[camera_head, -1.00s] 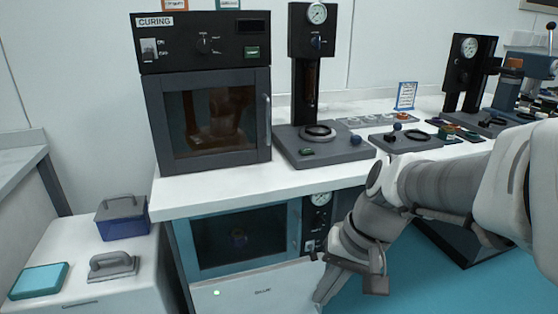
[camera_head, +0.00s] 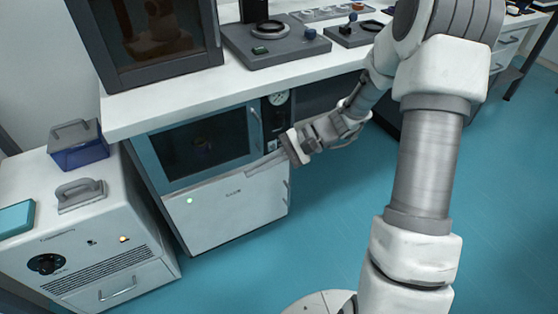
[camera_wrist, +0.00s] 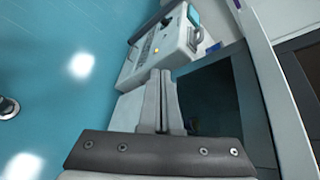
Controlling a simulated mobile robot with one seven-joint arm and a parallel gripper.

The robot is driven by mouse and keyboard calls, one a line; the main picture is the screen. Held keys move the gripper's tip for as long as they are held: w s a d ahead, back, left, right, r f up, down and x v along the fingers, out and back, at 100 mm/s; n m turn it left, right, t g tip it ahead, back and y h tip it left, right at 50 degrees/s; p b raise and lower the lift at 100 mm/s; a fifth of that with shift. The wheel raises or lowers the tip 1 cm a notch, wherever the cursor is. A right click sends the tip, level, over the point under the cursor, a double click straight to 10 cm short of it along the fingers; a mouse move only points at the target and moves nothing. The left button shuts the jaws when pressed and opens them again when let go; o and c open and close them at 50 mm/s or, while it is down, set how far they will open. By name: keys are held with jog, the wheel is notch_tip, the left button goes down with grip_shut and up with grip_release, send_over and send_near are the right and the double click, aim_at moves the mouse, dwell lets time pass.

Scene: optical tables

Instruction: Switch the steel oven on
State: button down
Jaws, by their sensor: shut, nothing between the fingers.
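The oven under the bench (camera_head: 225,210) has a teal door frame, a dark window and a pale lower panel with a lit green light at its left. I take it for the steel oven; its label is too small to read. A round gauge (camera_head: 278,98) sits on a dark strip right of its door. My gripper (camera_head: 262,165) is at the oven's front, near the lower right of the door; contact cannot be told. In the wrist view my gripper (camera_wrist: 160,75) is shut and empty, with the dark oven window (camera_wrist: 212,95) beside it.
A white cabinet (camera_head: 110,260) with a dial and lights stands left of the oven, bearing a blue box (camera_head: 78,148). A black oven (camera_head: 155,65) stands on the bench above. The teal floor (camera_head: 320,230) in front is clear.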

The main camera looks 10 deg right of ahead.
jog(key=w+d+f+m+t+p, duration=0.1)
jog(key=w+d+f+m+t, duration=0.3)
jog(key=w+f+m+t, duration=0.35)
jog(key=w+d+f+m+t+p, duration=0.1)
jog(key=w+d+f+m+t, duration=0.3)
jog(key=f+m+t, duration=0.55)
jog(key=s+d+f+m+t+h, duration=0.1)
jog(key=d+f+m+t+h, duration=0.2)
jog(key=f+m+h, duration=0.4)
jog(key=shift+d+f+p, duration=0.3)
jog(key=shift+f+p, duration=0.05)
jog(key=shift+f, duration=0.55)
jog(key=b+x, duration=0.3)
jog(key=x, duration=0.7)
jog(key=shift+s+d+r, duration=0.15)
jog(key=shift+s+r, duration=0.3)
jog(key=shift+r, duration=0.4)
jog(key=shift+s+d+r, duration=0.2)
jog(key=shift+s+r, duration=0.3)
jog(key=shift+r, duration=0.3)
